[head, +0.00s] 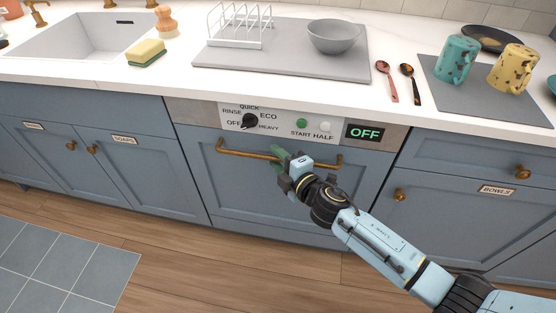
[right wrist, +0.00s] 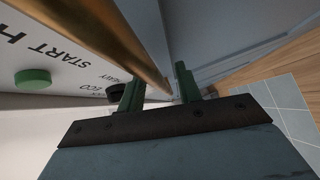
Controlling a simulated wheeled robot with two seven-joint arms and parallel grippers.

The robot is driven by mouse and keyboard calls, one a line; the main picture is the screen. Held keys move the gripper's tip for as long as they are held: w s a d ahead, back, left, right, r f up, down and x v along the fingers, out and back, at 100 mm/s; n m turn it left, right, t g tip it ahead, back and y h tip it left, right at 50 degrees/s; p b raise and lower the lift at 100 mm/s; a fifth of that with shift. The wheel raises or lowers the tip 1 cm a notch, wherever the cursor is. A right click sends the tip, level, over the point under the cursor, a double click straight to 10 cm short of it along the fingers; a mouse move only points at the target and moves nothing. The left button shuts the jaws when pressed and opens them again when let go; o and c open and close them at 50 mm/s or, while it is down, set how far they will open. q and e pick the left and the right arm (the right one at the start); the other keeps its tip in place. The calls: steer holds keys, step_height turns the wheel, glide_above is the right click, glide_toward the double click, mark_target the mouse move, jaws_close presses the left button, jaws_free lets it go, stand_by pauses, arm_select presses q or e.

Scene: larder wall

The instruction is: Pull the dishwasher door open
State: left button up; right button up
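The dishwasher door (head: 240,190) is a blue panel that looks flush with the cabinet fronts, under a grey control strip. Its brass bar handle (head: 240,153) runs across the door's top; the middle is hidden behind my right gripper (head: 283,159). In the right wrist view the handle (right wrist: 115,42) runs down from the top left to between the two green fingers of my right gripper (right wrist: 158,90). The fingers stand apart, with a gap showing beside the bar. My left gripper is in neither view.
The control panel (head: 283,124) has a dial and buttons, and its display (head: 364,133) reads OFF. The counter above holds a drying mat with a rack and a grey bowl (head: 334,36). Drawers and cupboards flank the door. The wooden floor (head: 190,260) in front is clear.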

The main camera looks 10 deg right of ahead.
steer(key=shift+w+a, duration=0.1)
steer(key=shift+c, duration=0.4)
jaws_close()
steer(key=shift+f, duration=0.1)
